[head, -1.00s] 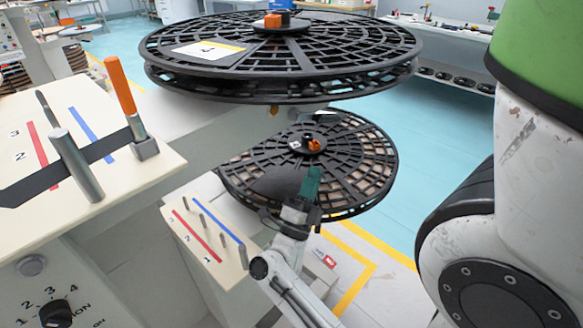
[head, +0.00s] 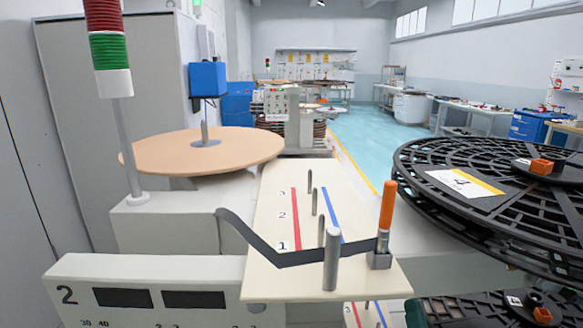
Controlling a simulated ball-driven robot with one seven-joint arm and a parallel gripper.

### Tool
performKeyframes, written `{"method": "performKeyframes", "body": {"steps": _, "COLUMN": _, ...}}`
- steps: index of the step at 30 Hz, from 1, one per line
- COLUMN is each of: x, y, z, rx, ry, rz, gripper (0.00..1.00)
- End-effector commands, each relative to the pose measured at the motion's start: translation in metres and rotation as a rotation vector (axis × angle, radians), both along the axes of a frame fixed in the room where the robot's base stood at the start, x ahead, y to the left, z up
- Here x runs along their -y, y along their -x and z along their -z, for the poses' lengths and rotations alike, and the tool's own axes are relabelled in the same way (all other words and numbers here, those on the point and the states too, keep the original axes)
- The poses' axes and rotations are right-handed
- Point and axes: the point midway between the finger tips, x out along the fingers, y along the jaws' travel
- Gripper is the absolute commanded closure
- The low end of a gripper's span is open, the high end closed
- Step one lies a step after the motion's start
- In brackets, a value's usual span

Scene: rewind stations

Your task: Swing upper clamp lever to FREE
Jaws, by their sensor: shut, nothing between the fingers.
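The upper black reel (head: 430,205) shows at the right edge, cut off by the frame. A small orange lever (head: 541,166) sits on the black hub (head: 520,163) at its middle. I cannot read any FREE marking there. Part of a lower black reel (head: 450,310) shows at the bottom right, with a similar orange piece (head: 542,315) on its hub. My gripper is not in this view.
A cream guide plate (head: 275,215) carries pegs, a dark tape (head: 320,256) and an upright orange handle (head: 387,205). A signal tower (head: 108,60) and tan disc (head: 170,150) stand at left. Blue floor (head: 370,140) is clear beyond.

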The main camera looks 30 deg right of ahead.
Motion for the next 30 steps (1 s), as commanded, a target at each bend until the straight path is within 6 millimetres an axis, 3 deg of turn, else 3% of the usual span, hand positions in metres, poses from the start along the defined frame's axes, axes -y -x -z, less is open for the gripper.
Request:
{"method": "performKeyframes", "body": {"steps": 3, "x": -0.030, "y": -0.023, "z": 0.011, "rx": -0.162, "ry": -0.002, "rz": -0.127, "gripper": 1.00}}
{"method": "performKeyframes", "body": {"steps": 8, "x": -0.069, "y": -0.041, "z": 0.035, "rx": -0.384, "ry": 0.000, "rz": -0.273, "gripper": 1.00}}
{"method": "performKeyframes", "body": {"steps": 17, "x": -0.132, "y": -0.034, "z": 0.083, "rx": -0.802, "ry": 0.009, "rz": -0.495, "gripper": 1.00}}
{"method": "performKeyframes", "body": {"steps": 23, "x": -0.171, "y": 0.008, "z": 0.119, "rx": -1.183, "ry": 0.018, "rz": -0.632, "gripper": 1.00}}
{"method": "performKeyframes", "body": {"steps": 30, "x": -0.191, "y": 0.094, "z": 0.141, "rx": -1.660, "ry": 0.012, "rz": -0.723, "gripper": 1.00}}
